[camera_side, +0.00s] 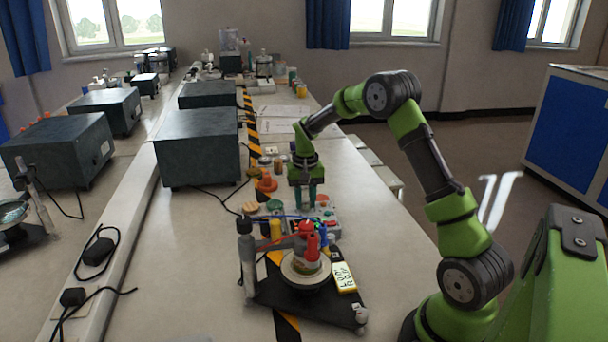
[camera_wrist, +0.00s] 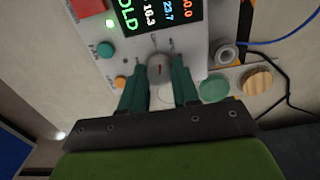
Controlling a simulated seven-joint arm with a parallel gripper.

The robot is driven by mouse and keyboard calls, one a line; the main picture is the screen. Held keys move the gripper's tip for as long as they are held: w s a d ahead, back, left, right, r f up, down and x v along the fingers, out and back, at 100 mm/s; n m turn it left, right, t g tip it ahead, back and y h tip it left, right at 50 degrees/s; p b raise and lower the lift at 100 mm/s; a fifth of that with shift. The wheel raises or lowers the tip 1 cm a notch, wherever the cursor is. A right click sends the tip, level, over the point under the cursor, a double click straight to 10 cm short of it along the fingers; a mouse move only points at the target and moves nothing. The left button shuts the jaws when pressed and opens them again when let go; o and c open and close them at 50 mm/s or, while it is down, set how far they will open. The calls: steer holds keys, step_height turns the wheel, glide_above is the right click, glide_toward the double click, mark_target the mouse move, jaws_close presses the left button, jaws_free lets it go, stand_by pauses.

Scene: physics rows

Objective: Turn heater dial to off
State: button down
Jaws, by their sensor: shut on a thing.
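The heater dial (camera_wrist: 158,66) is a grey round knob with a small red mark, on a light panel in the wrist view. My gripper (camera_wrist: 158,75) has its two dark green fingers on either side of the dial and is shut on it. In the side view my gripper (camera_side: 308,204) points down onto the panel (camera_side: 327,215), and its fingers hide the dial there. Small lettering around the dial is too blurred to read.
A dark display (camera_wrist: 160,15) with coloured digits sits beside the dial, with a teal button (camera_wrist: 105,50) nearby. A stand with a red-topped device and dish (camera_side: 306,268) is in front. Grey boxes (camera_side: 197,147) stand to the left. Loose cables lie around.

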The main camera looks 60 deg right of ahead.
mark_target(305, 202)
steer(key=shift+r+n, duration=0.1)
steer(key=shift+n, duration=1.1)
steer(key=c, duration=0.8)
jaws_free()
step_height(305, 202, up, 17)
steer(key=shift+f, duration=0.1)
steer(key=shift+w, duration=0.1)
